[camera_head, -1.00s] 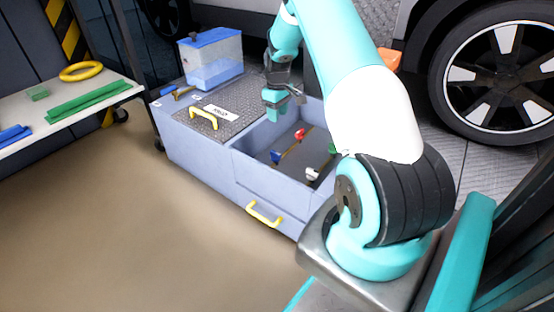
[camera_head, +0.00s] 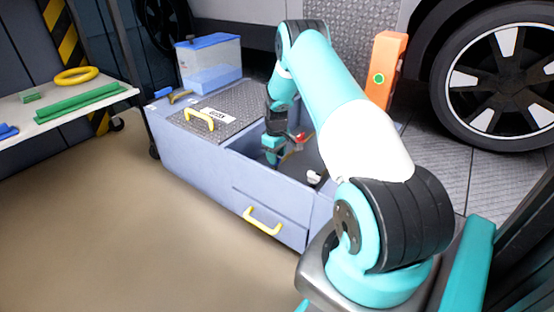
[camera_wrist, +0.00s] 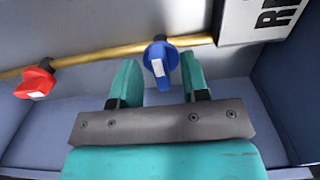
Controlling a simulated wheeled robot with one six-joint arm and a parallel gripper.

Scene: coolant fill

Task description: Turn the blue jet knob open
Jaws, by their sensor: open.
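The blue jet knob (camera_wrist: 160,64) sits on a brass pipe (camera_wrist: 100,58) along the basin wall, with a white mark on its face. My gripper (camera_wrist: 160,78) is open in the wrist view, and the blue knob shows between its two teal fingers, nearer the right one. I cannot tell whether a finger touches it. In the head view my gripper (camera_head: 272,150) is down inside the basin, and the blue knob is hidden there. A red knob (camera_wrist: 37,79) sits on the same pipe to the left; it also shows in the head view (camera_head: 299,137).
The basin is in a grey-blue cabinet (camera_head: 190,160) with yellow handles. A white knob (camera_head: 314,178) is at the basin's near right. A labelled box (camera_wrist: 262,20) is close right of the blue knob. A clear blue-lidded tank (camera_head: 210,65) stands behind.

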